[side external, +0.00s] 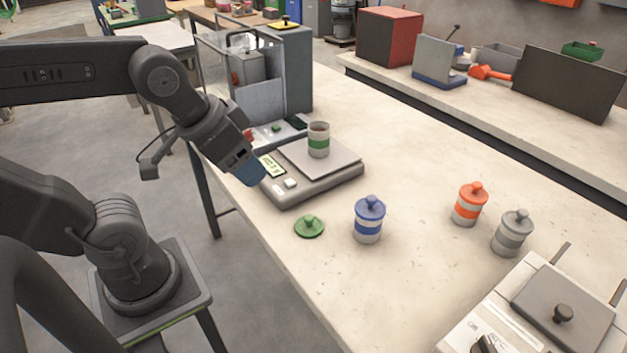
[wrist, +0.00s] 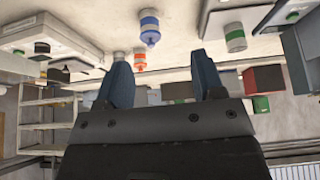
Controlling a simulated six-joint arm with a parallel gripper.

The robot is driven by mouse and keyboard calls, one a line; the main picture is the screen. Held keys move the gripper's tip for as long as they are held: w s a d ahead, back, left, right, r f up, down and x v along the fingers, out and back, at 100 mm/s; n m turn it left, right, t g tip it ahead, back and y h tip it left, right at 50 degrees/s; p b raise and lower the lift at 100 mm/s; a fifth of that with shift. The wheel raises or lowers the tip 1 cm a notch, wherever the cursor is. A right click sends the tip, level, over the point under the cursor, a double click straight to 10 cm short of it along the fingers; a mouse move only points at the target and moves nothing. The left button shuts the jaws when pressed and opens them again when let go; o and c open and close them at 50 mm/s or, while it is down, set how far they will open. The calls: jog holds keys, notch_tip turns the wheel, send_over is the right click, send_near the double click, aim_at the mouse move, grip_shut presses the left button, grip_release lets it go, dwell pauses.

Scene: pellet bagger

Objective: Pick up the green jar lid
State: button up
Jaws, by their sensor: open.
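The green jar lid (side external: 309,227) lies flat on the bench with its knob up, in front of the scale and left of the blue-banded jar (side external: 369,219). I cannot make out the lid in the wrist view. My gripper (side external: 252,174) hangs in the air by the scale's front left corner, up and left of the lid and apart from it. In the wrist view, its two blue fingers (wrist: 160,62) are spread with nothing held between them. An open jar with a green band (side external: 319,141) stands upright on the scale's plate.
The scale (side external: 320,178) stands close beside my gripper. An orange-banded jar (side external: 469,204) and a grey-banded jar (side external: 512,233) stand lidded to the right. A bag sealer (side external: 555,310) fills the bench's near right corner. Bare bench surrounds the lid's front side.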

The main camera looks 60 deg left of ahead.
jog(key=shift+c, duration=0.5)
jog(key=n+g, duration=0.6)
jog(key=n, duration=1.5)
send_over(309, 217)
notch_tip(309, 217, down, 11)
notch_tip(309, 217, down, 13)
jog(key=shift+r, duration=0.1)
